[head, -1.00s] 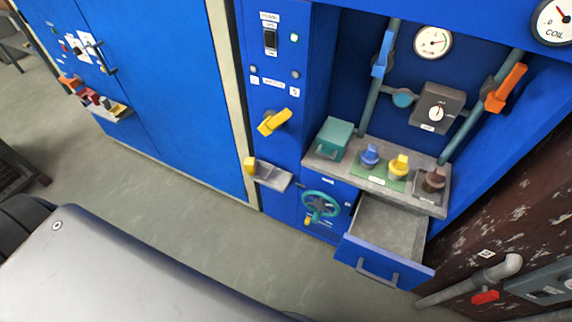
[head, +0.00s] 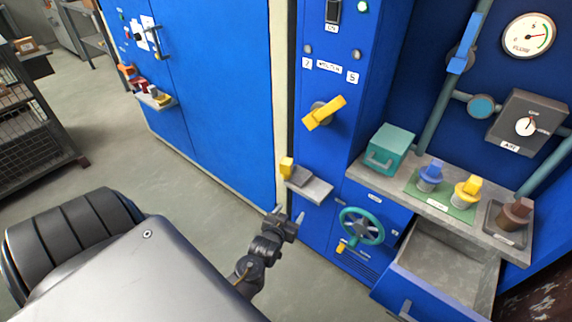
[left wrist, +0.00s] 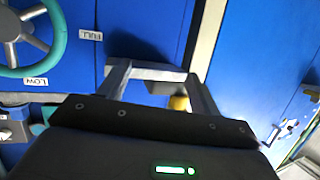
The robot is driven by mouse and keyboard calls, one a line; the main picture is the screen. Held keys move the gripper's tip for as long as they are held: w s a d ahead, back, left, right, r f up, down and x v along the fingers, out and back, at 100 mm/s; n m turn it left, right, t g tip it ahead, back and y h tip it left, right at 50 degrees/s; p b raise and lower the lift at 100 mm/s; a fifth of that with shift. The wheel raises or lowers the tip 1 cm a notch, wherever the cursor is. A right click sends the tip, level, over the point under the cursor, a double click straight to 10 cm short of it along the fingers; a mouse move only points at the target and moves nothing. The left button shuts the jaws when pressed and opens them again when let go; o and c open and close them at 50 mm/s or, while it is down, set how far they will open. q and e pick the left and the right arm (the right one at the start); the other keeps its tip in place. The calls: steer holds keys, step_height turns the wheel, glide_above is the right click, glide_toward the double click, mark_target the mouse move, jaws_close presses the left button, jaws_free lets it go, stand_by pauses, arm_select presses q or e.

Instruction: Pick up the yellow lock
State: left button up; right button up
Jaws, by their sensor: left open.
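A small yellow block that looks like the yellow lock (head: 287,167) sits at the left end of a small grey shelf (head: 312,188) on the blue cabinet front. In the left wrist view the yellow lock (left wrist: 179,103) shows between my fingers' lines, close to the right finger and partly hidden by the gripper body. My left gripper (head: 288,215) is open and empty, below the shelf and slightly left of it in the head view. In the left wrist view its fingers (left wrist: 158,73) point toward the cabinet. My right gripper is not in view.
A yellow switch handle (head: 324,112) is above the shelf, and a teal handwheel (head: 362,226) is at the lower right. An open drawer (head: 440,265) juts out farther right. A teal box (head: 390,150) and several coloured knobbed pieces stand on the counter. Floor left of the gripper is clear.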

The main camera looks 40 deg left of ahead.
mark_target(285, 170)
arm_select(q)
steer(key=a+r+n+t+y+b, duration=0.25)
steer(key=a+r, duration=0.25)
steer(key=r, duration=0.5)
steer(key=shift+m+y, duration=0.25)
steer(key=shift+y, duration=0.1)
steer(key=x, duration=0.6)
steer(key=shift+w+d+r+b, duration=0.1)
steer(key=shift+w+r+b, duration=0.1)
steer(key=shift+w+b, duration=0.1)
steer(key=x, duration=0.4)
steer(key=shift+w, duration=0.2)
steer(key=shift+w+a, duration=0.3)
steer(key=shift+a, duration=0.05)
steer(key=shift+r, duration=0.1)
steer(key=c, duration=1.2)
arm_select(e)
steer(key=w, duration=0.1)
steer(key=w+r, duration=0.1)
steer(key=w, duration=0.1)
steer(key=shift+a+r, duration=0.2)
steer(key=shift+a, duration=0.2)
